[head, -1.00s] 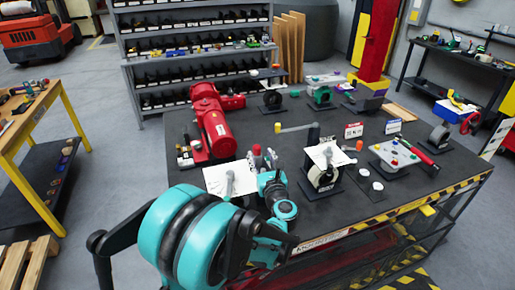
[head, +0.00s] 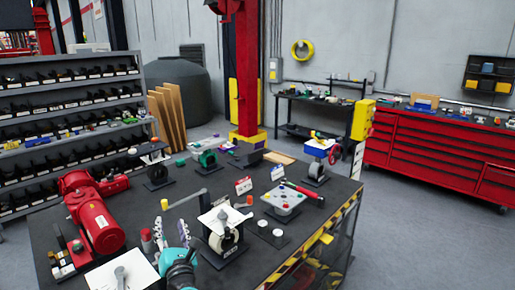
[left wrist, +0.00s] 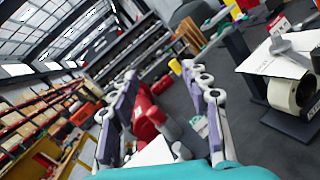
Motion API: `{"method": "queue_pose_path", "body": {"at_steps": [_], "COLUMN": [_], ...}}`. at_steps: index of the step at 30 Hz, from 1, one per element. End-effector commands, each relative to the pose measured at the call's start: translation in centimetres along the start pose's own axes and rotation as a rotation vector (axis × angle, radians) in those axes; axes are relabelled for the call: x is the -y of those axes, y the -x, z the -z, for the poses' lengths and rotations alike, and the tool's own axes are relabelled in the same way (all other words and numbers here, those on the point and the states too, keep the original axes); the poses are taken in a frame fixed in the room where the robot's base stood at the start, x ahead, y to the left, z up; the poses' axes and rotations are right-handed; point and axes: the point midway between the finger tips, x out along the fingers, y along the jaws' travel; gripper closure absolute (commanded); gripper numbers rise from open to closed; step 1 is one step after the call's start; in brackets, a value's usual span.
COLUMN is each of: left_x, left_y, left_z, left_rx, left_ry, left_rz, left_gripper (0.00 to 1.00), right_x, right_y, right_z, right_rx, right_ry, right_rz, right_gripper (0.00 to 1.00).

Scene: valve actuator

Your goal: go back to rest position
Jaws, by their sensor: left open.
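My left gripper (head: 172,232) is at the bottom of the head view, above the near part of the dark workbench (head: 260,262). Its two fingers are apart with nothing between them. The left wrist view also shows the open fingers (left wrist: 160,105). A red valve actuator (head: 97,218) lies left of the gripper on the bench. A stand with a white plate and a pale wheel (head: 222,238) is just right of the gripper. My right gripper is not in view.
A plate with coloured knobs (head: 284,198) and a red-handled tool (head: 305,191) are farther right on the bench. Shelves of bins (head: 70,130) stand at the back left. A red tool cabinet (head: 440,155) stands at the right, with open floor before it.

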Motion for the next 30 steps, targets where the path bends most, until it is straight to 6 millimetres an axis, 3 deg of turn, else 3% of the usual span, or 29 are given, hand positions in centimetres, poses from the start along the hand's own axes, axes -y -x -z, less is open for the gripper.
{"method": "queue_pose_path", "body": {"at_steps": [3, 5, 7, 11, 15, 18, 21, 24, 30], "left_x": [3.5, 5.7, 7.9, 10.1, 8.9, 7.0, 5.6, 4.8, 4.8], "left_y": [3.5, 6.0, 9.4, 16.5, 23.0, 26.0, 27.7, 28.4, 28.4], "left_z": [-4.4, -5.3, -4.8, 0.0, 7.1, 10.8, 12.9, 13.8, 13.8], "left_rx": [0.183, 0.28, 0.393, 0.601, 0.788, 0.877, 0.932, 0.956, 0.956], "left_ry": [-0.476, -0.742, -1.053, -1.62, -2.099, -2.303, -2.414, -2.462, -2.462], "left_rz": [0.22, 0.331, 0.459, 0.707, 0.973, 1.124, 1.225, 1.272, 1.272], "left_gripper": [0.53, 0.53, 0.53, 0.53, 0.53, 0.53, 0.53, 0.53, 0.53], "right_x": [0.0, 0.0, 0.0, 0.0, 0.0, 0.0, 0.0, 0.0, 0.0], "right_y": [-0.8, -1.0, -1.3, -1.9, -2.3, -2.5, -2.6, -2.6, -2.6], "right_z": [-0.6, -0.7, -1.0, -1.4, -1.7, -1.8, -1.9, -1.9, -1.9], "right_rx": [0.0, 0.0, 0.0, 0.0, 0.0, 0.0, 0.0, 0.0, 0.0], "right_ry": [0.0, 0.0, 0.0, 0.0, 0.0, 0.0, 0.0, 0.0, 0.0], "right_rz": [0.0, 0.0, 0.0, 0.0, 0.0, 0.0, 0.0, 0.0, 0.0], "right_gripper": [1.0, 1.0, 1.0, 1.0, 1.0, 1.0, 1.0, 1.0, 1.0]}}
